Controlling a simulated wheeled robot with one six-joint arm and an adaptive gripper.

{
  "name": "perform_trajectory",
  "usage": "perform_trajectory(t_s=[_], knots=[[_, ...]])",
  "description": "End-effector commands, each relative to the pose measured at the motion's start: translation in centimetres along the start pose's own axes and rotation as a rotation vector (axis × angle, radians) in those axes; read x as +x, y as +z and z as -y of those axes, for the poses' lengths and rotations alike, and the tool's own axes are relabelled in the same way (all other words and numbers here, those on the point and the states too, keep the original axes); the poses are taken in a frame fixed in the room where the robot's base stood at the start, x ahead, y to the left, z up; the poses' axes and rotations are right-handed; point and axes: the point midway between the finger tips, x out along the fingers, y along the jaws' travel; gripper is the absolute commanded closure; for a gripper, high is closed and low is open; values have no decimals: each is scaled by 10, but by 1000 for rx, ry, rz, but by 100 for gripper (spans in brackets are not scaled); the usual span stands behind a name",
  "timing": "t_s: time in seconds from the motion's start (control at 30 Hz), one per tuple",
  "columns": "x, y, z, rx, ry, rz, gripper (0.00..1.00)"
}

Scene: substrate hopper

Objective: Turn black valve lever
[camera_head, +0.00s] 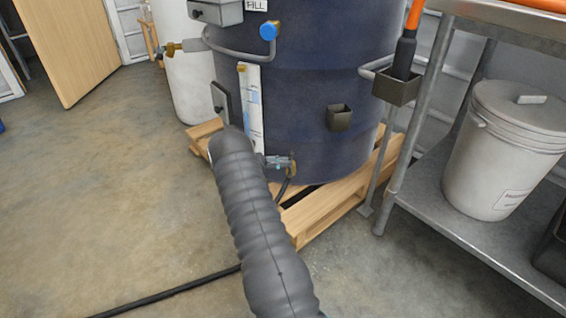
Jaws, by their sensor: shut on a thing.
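A dark blue tank (300,75) stands on a wooden pallet (330,210). A small metal and brass valve (280,162) sits low on the tank's front, just right of my arm's far bend. A black hose hangs beneath it. I cannot make out a black lever for certain; my arm may hide it. My arm, in a ribbed grey sleeve, reaches from the bottom edge up to the tank. My gripper is hidden behind the sleeve's far end.
A blue-handled valve (269,30) sits on a pipe higher up. A metal shelf (460,230) with a white bucket (508,145) stands at the right. A black hose (165,292) crosses the floor. The concrete floor (110,180) at the left is clear.

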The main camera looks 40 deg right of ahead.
Motion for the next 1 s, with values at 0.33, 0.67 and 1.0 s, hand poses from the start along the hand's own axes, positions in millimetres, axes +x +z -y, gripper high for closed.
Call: perform_trajectory(t_s=[0.33, 0.67, 1.0], knots=[[-3, 1, -1, 2, 8, 1, 61], [-22, 0, 0, 1, 10, 1, 61], [-87, 0, 0, 3, 10, 0, 61]])
